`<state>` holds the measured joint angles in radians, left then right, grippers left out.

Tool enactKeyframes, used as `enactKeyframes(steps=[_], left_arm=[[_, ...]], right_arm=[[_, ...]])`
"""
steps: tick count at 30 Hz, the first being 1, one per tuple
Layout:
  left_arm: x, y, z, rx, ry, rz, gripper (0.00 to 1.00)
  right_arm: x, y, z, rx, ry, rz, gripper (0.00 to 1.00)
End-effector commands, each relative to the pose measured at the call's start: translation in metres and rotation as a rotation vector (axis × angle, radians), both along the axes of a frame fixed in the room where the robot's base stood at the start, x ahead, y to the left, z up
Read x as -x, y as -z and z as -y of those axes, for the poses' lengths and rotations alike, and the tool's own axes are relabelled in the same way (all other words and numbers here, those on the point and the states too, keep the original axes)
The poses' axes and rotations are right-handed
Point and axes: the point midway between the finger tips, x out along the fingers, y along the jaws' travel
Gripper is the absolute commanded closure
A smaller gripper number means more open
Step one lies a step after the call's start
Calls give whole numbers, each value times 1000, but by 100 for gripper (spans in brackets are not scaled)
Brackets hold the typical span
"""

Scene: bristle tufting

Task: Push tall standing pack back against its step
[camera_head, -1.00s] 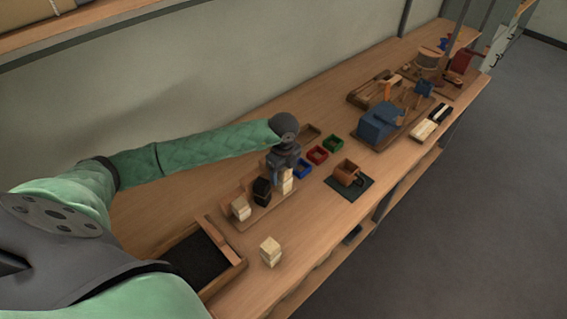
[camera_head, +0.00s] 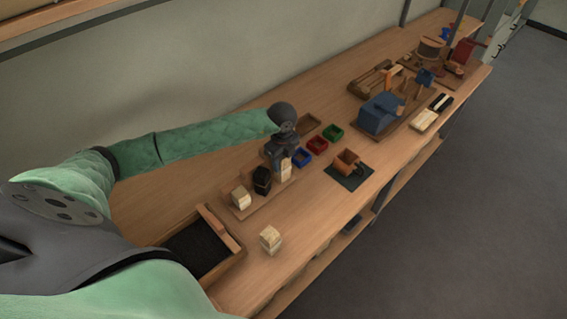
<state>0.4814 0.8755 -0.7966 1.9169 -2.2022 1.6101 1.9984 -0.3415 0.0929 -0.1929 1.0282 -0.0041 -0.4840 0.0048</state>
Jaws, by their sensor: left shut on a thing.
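The tall standing pack (camera_head: 286,170) is pale and narrow. It stands upright at the far right end of a wooden stepped tray (camera_head: 257,205). My left gripper (camera_head: 283,161) comes down from above and is shut on the pack's upper part; its fingers are small and partly merge with the pack. A black pack (camera_head: 262,180) and a shorter pale pack (camera_head: 241,197) stand on the same tray to the left. The step behind the tall pack is hidden by the gripper, so I cannot tell whether they touch. My right gripper is out of view.
A loose pale block (camera_head: 270,239) stands in front of the tray. A dark-lined wooden box (camera_head: 238,250) is at the near left. Blue (camera_head: 302,159), red (camera_head: 316,145) and green (camera_head: 333,132) bins and a brown cup (camera_head: 347,162) on a dark mat lie to the right.

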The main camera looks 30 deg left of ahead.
Motion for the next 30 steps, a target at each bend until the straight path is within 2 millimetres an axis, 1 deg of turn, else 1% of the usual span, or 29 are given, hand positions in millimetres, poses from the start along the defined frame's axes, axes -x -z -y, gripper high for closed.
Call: enactKeyframes(steps=[3,7,12,16,17,18,20,21,30], left_arm=[[-6,2,-11,-2,-2,1,84],[-11,2,-20,0,-1,0,84],[-13,0,-23,0,0,0,84],[-14,0,-24,-1,-1,0,84],[-14,0,-24,-1,-1,0,55],[-14,0,-24,-1,-1,0,48],[-14,0,-24,-1,-1,0,36],[-14,0,-24,0,-1,0,34],[-13,-1,-23,0,0,0,34]], right_arm=[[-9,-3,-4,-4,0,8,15],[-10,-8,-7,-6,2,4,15],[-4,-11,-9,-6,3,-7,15],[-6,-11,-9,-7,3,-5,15],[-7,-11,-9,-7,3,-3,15],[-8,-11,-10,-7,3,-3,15],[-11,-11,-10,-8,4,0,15],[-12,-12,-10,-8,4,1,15],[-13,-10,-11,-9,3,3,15]])
